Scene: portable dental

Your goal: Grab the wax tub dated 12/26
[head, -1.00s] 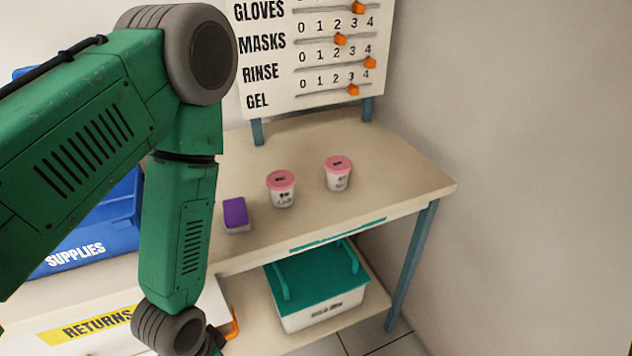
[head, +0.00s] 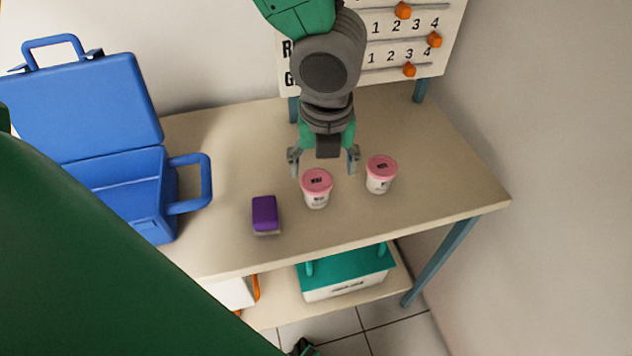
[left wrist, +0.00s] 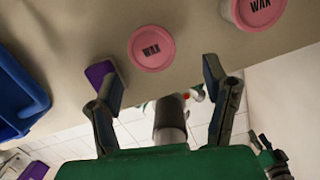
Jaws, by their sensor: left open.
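Two white tubs with pink lids stand on the table, a left wax tub (head: 317,188) and a right wax tub (head: 381,174). In the left wrist view both lids read WAX, on the left tub (left wrist: 152,48) and the right tub (left wrist: 257,12). No date on either tub is readable. My left gripper (head: 324,163) is open and empty, above the table just behind the left tub. It also shows in the left wrist view (left wrist: 161,82). A small dark and green part at the head view's bottom edge may be my right gripper; its jaws are unclear.
A purple-topped box (head: 265,213) stands left of the tubs. An open blue case (head: 125,195) is farther left. A counter board (head: 385,62) stands at the back. A teal-lidded bin (head: 345,287) sits on the lower shelf. The table's right end (head: 445,185) is clear.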

